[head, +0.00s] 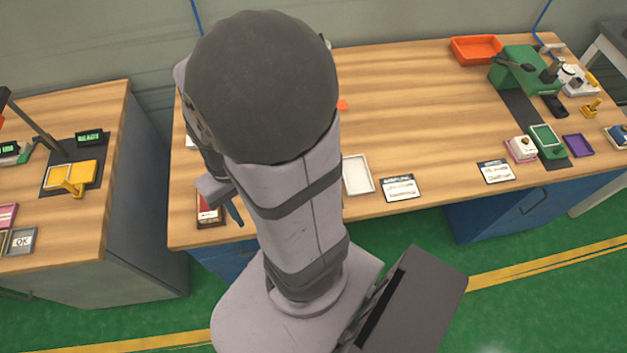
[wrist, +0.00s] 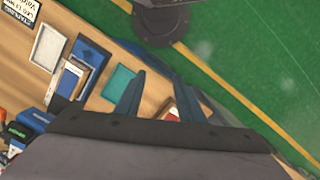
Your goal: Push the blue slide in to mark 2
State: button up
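In the head view my arm hides this part of the table. My gripper (wrist: 159,77) is open, with its two blue fingers apart and nothing seen between them. It is near the table's front edge, to the right of the blue piece in the wrist view and apart from it. In the head view one blue finger shows beside my arm.
A teal pad (wrist: 118,83) lies between the blue piece and my gripper. A dark red item (head: 209,209) lies near the front left table corner. A white tray (head: 358,174) and a printed card (head: 400,188) lie right of my arm. The table's middle right is clear.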

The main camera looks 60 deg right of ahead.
jog(key=s+d+f+m+y+b, duration=0.1)
jog(key=s+d+f+m, duration=0.1)
jog(key=d+f, duration=0.2)
jog(key=s+d+f+m+y+b, duration=0.1)
jog(key=s+d+f+m, duration=0.1)
jog(key=d, duration=0.4)
jog(key=s+d+f+m+g+y+b, duration=0.1)
jog(key=s+d+f+m, duration=0.2)
jog(key=d+f+m, duration=0.1)
jog(key=shift+d+f, duration=0.8)
jog(key=shift+d, duration=0.2)
jog(key=d, duration=0.1)
jog(key=w+d, duration=0.1)
jog(key=d, duration=0.1)
jog(key=shift+d+f, duration=0.2)
jog(key=shift+d, duration=0.1)
jog(key=d, duration=0.1)
jog(key=w+d+r, duration=0.1)
jog(key=d, duration=0.1)
jog(key=shift+w+r, duration=0.3)
jog(key=shift+s+a+r, duration=0.25)
jog(key=shift+r, duration=0.3)
jog(key=shift+s+a, duration=0.1)
jog(key=shift+a, duration=0.05)
jog(key=shift+p+x, duration=1.05)
jog(key=shift+x, duration=2.6)
jog(key=shift+a, duration=0.15)
jog(key=shift+c, duration=0.4)
grip_shut()
